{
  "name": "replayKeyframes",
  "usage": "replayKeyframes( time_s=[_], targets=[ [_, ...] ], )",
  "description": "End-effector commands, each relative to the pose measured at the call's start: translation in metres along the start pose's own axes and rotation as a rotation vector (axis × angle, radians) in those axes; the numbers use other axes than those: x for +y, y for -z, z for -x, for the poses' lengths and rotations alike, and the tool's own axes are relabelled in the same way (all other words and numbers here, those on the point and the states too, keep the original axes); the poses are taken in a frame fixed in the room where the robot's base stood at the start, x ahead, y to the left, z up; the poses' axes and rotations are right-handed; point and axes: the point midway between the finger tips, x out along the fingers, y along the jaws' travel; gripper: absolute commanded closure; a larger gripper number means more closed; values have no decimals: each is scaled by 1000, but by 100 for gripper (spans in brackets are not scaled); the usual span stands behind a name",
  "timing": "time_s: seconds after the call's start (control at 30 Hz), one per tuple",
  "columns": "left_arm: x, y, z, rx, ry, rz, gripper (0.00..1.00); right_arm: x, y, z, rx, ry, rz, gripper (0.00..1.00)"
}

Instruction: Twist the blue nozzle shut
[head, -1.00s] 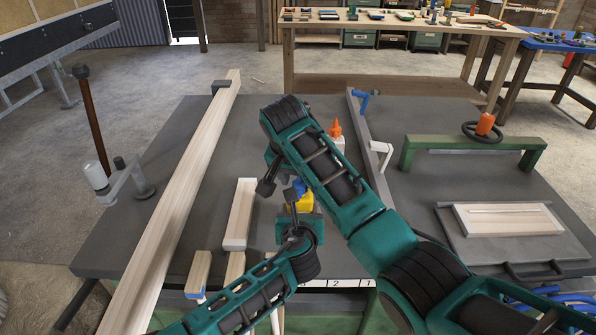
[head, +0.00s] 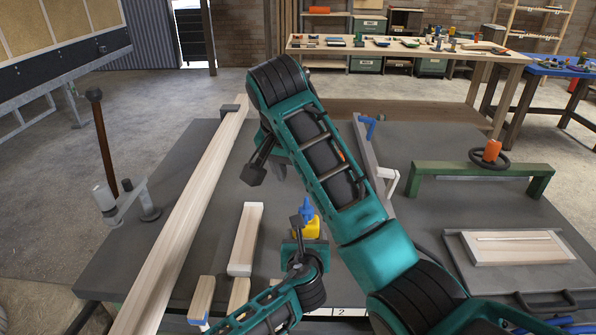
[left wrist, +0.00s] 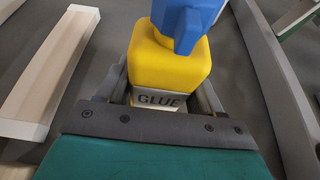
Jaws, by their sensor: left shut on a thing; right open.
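A yellow glue bottle (head: 313,229) with a blue nozzle (head: 306,208) stands upright at the table's front middle. In the left wrist view the bottle (left wrist: 168,65) shows its GLUE label, and the faceted blue nozzle (left wrist: 186,22) is cut off by the top edge. My left gripper (left wrist: 157,100) is shut on the lower part of the bottle, one finger on each side. My right gripper (head: 267,168) is open and empty, beyond and left of the nozzle and apart from it. Its arm covers part of the table behind the bottle.
A long wooden beam (head: 190,215) runs along the left of the table, with a short wooden block (head: 246,238) between it and the bottle. A grey rail with a blue clamp (head: 369,126) stands behind my right arm. A green frame (head: 452,168) and a framed board (head: 515,248) are at the right.

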Motion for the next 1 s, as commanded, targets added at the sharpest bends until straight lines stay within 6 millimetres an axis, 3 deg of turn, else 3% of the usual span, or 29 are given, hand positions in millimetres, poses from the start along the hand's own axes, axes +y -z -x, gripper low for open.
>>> replayKeyframes(
  time_s=[0.13,0.17,0.43,0.77,1.0],
  targets=[
    [0,-2,0,-3,1,1,85,0,0,0,0,0,0,40],
    [0,-2,0,-3,1,0,31,0,0,0,0,0,0,40],
    [0,-1,0,-1,1,0,5,0,0,0,0,0,0,40],
    [0,0,2,-1,1,0,4,0,0,0,0,0,0,40],
    [0,0,25,-1,2,1,4,0,0,0,0,0,0,40]
  ],
)
